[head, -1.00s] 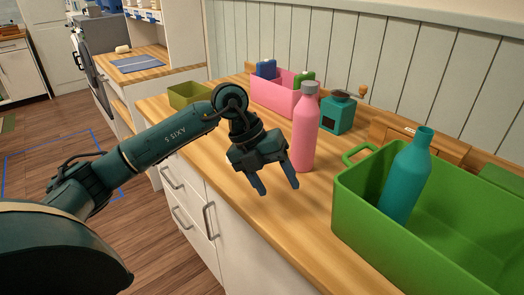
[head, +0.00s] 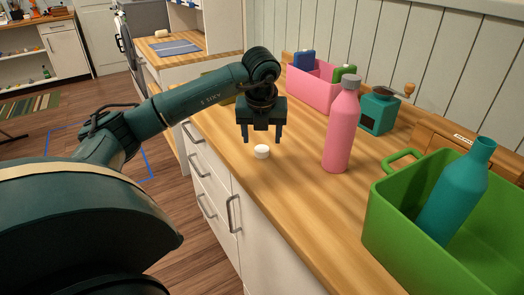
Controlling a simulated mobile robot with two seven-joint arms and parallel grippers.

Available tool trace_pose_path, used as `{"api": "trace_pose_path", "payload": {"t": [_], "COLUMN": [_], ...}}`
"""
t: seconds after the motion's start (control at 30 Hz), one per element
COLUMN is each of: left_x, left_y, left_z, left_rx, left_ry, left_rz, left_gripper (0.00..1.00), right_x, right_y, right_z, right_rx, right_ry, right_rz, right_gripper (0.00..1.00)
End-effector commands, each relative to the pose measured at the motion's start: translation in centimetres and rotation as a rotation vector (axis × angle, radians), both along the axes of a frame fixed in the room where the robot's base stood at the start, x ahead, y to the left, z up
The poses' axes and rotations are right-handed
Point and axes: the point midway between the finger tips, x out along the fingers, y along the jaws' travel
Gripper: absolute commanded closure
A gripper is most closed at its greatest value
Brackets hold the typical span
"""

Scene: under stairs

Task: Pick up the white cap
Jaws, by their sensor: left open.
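The white cap (head: 262,152) is a small round piece on the wooden counter, near its front edge. My left gripper (head: 262,140) points down just above and behind the cap in the head view. Its two fingers are apart with nothing between them, and the cap shows clear below them. My right gripper is not in the picture.
A pink bottle (head: 341,125) with a grey top stands right of the cap. Further right, a green bin (head: 393,212) holds a teal bottle (head: 455,195). Behind are a pink box (head: 315,88) and a teal grinder (head: 378,112). Bare counter surrounds the cap.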

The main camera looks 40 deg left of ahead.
Motion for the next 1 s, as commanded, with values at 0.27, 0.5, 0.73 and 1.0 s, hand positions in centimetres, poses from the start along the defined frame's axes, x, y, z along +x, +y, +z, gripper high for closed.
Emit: {"api": "trace_pose_path", "payload": {"t": [0.27,0.5,0.73,1.0], "left_x": [1.1,1.3,1.3,1.3], "left_y": [1.1,1.3,1.3,1.2], "left_z": [-3.6,-4.7,-4.7,-4.6], "left_rx": [0.0,0.0,0.0,0.0], "left_ry": [0.004,0.002,0.001,0.001], "left_rz": [0.0,-0.001,-0.001,-0.001], "left_gripper": [0.39,0.39,0.48,0.7], "right_x": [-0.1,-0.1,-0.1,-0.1], "right_y": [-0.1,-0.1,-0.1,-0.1], "right_z": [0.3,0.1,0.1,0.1], "right_rx": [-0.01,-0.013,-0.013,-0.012], "right_ry": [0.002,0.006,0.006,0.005], "right_rz": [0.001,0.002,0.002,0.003], "right_gripper": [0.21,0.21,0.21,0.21]}}
